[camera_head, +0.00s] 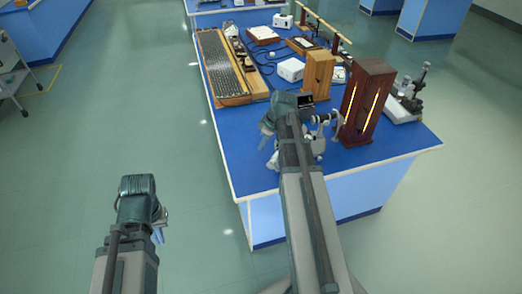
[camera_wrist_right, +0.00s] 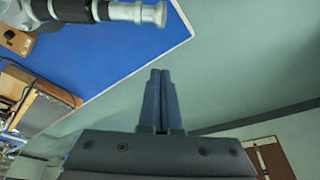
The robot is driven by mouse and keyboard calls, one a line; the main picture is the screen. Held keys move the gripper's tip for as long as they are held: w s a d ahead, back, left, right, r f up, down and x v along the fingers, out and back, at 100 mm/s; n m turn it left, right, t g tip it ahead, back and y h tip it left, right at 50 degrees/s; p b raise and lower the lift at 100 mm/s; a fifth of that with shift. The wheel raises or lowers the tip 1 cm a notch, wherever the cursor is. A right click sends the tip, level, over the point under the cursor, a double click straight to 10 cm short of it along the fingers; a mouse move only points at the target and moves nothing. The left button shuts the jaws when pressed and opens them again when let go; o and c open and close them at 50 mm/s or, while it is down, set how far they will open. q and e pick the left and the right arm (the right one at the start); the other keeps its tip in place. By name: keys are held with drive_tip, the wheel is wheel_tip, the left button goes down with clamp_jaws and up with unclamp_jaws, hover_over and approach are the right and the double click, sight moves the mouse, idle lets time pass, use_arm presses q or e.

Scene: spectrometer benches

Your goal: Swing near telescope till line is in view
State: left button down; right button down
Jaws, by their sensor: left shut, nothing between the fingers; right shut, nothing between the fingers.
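A spectrometer (camera_head: 316,143) stands on the near end of the blue bench, partly hidden behind my right arm. Its near telescope (camera_wrist_right: 72,10) crosses the top left of the right wrist view as a black tube with a silver eyepiece (camera_wrist_right: 150,14). I cannot tell whether a line is in view through it. My right gripper (camera_wrist_right: 160,75) is shut and empty, apart from the telescope and just past the bench edge in that view. In the head view it is at the bench's left edge (camera_head: 266,140). My left gripper (camera_head: 159,232) is shut and empty over the floor.
A dark wooden lamp box (camera_head: 364,101) with glowing slits stands right of the spectrometer. A lighter wooden box (camera_head: 318,74) stands behind it, and a microscope (camera_head: 412,92) to the right. A long wooden instrument (camera_head: 222,66) lines the bench's left side.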

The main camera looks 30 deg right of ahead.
sight(268, 163)
drive_tip(key=b+x, duration=1)
drive_tip(key=s+d+p, duration=0.1)
drive_tip(key=s+d+r, duration=0.1)
drive_tip(key=s, duration=0.1)
drive_tip(key=shift+s+d+p, duration=0.15)
drive_tip(key=shift+p, duration=0.25)
drive_tip(key=shift+s, duration=0.15)
drive_tip(key=shift+s+d, duration=0.4)
drive_tip(key=shift+s, duration=0.15)
drive_tip(key=shift+w, duration=0.1)
